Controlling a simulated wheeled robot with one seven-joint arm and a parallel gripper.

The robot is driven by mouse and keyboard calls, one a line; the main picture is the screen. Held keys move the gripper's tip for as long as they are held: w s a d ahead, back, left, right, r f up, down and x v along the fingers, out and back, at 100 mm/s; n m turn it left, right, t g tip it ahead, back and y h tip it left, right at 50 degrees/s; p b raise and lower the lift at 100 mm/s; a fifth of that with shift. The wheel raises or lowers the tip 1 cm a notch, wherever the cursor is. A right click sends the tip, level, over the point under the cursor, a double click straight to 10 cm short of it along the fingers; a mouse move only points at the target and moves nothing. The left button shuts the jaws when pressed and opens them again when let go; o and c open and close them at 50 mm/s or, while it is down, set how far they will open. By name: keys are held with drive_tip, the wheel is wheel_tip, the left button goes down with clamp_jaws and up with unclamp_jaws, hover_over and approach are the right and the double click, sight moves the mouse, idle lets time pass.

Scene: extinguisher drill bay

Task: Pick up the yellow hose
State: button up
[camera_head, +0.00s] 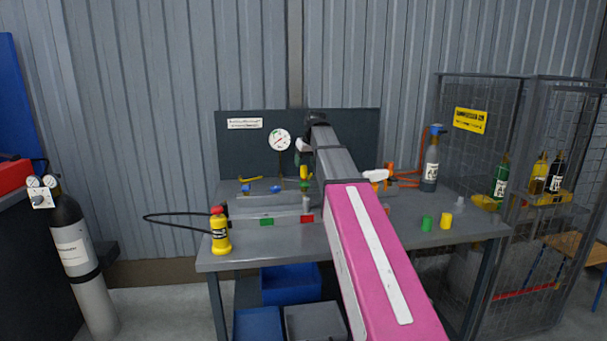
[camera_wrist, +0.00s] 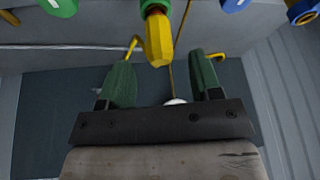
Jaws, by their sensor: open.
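A yellow piece (camera_head: 304,172), which I take to be the yellow hose, stands on a green fitting (camera_head: 304,187) at the back of the grey workbench (camera_head: 250,259). In the wrist view the yellow piece (camera_wrist: 158,42) points from the green fitting (camera_wrist: 153,6) toward my gripper. My gripper (camera_wrist: 161,59) has two green fingers set wide apart, open and empty. The yellow piece lies in line with the gap, near the fingertips; whether it is between them I cannot tell. In the head view my gripper (camera_head: 299,157) is small and partly hidden by my arm.
Blue fittings (camera_head: 247,188) and a yellow bent handle (camera_head: 251,178) sit left of the yellow piece. A gauge (camera_head: 279,140) stands behind.

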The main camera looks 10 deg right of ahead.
sight(304, 169)
drive_tip(key=x, duration=0.4)
drive_tip(key=shift+w+f, duration=0.15)
drive_tip(key=c, duration=1)
drive_tip(key=shift+r, duration=0.5)
wheel_tip(304, 169, up, 3)
drive_tip(key=shift+a+r, duration=0.2)
drive_tip(key=shift+r, duration=0.05)
drive_tip(key=s+a+r, duration=0.2)
drive_tip(key=a, duration=0.1)
drive_tip(key=s+a+r, duration=0.2)
drive_tip(key=s, duration=0.1)
drive_tip(key=s+a+r, duration=0.2)
drive_tip(key=a, duration=0.1)
drive_tip(key=shift+s+a+r, duration=0.15)
drive_tip(key=shift+a+r, duration=0.1)
drive_tip(key=shift+a, duration=0.15)
